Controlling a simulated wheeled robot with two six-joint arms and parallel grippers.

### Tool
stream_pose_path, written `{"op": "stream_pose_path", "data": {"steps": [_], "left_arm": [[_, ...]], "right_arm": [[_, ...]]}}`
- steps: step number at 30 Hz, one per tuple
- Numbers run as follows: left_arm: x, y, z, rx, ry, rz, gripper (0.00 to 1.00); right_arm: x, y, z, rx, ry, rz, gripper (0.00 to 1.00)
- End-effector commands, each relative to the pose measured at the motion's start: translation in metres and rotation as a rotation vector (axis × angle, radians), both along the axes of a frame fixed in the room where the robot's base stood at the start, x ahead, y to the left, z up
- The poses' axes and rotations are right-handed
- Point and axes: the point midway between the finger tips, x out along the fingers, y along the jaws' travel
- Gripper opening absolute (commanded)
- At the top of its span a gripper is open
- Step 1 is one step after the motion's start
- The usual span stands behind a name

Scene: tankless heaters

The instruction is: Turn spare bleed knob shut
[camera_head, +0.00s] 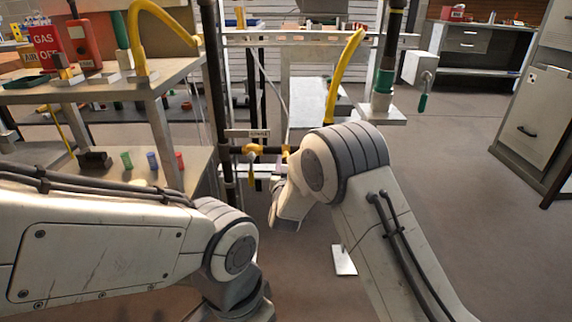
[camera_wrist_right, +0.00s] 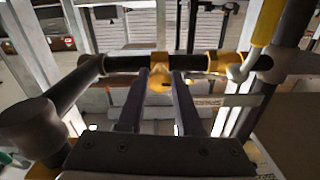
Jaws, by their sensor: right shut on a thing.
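A small yellow knob (camera_wrist_right: 160,82) sits on a dark horizontal pipe (camera_wrist_right: 125,63) in the right wrist view. My right gripper (camera_wrist_right: 160,84) has a finger on each side of the knob and is shut on it. In the head view, part of the yellow fitting (camera_head: 286,154) shows at the right end of the short pipe. My right wrist hides most of the gripper there. A second yellow fitting (camera_wrist_right: 226,63) with a yellow handle sits on the same pipe, and it also shows in the head view (camera_head: 251,149). My left gripper is outside the head view.
A small label plate (camera_head: 257,133) sits just above the pipe. A dark upright pipe (camera_head: 222,95) stands beside the workbench (camera_head: 150,85) on the left. A yellow hose (camera_head: 345,70) and a green-handled valve (camera_head: 423,100) are farther back. The floor at right is mostly clear.

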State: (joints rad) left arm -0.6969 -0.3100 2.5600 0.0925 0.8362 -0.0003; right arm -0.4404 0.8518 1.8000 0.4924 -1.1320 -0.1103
Motion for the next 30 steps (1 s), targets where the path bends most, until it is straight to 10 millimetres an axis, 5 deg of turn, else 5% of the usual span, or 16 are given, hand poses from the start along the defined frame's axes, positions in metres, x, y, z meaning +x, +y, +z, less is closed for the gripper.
{"op": "stream_pose_path", "data": {"steps": [30], "left_arm": [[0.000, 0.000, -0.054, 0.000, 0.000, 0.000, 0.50]], "right_arm": [[-0.001, 0.001, -0.003, 0.966, -0.002, -0.001, 0.00]]}}
